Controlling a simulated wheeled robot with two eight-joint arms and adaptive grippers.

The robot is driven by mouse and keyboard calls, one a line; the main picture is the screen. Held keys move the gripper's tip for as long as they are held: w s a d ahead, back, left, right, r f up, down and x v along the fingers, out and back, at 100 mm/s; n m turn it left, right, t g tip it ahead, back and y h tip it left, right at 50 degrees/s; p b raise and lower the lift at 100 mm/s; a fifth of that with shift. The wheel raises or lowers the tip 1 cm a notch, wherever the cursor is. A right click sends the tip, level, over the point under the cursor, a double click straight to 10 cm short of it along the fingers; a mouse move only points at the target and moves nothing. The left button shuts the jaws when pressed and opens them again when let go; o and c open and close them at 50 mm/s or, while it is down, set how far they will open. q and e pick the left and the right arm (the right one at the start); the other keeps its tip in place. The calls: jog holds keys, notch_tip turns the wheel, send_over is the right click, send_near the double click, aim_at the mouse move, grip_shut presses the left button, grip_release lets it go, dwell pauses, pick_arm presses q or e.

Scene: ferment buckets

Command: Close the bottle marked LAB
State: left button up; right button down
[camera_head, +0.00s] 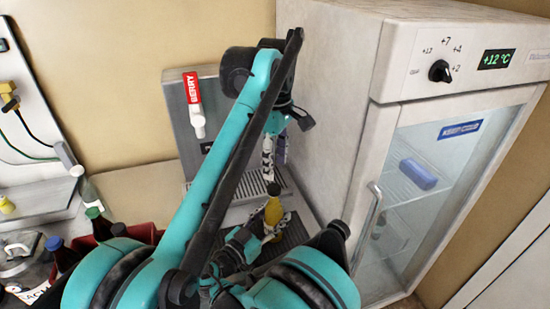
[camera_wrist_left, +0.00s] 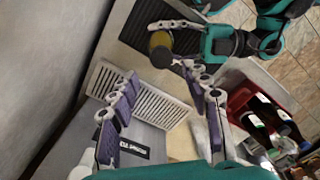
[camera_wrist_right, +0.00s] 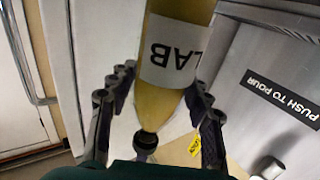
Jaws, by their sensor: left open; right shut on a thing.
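The bottle marked LAB (camera_head: 273,212) has yellow contents and a dark top in the head view; I cannot tell whether that top is a cap. My right gripper (camera_head: 274,230) is shut on this bottle. In the right wrist view the bottle's white label (camera_wrist_right: 170,68) reads LAB upside down, and its narrow end points down the picture, ending in a dark piece (camera_wrist_right: 146,142). My left gripper (camera_head: 275,155) is open and empty, just above the bottle. The left wrist view shows the bottle (camera_wrist_left: 160,42) end-on beyond the left fingers (camera_wrist_left: 160,75).
A dispenser with a red BERRY sign (camera_head: 192,88) and white handle stands behind, above a slatted drip tray (camera_wrist_left: 150,102). A fridge (camera_head: 345,100) stands close on the right. A red crate (camera_head: 145,232) with several bottles is at lower left.

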aim_at(275, 188)
pick_arm(q)
notch_tip(275, 188, down, 7)
dwell(0.4)
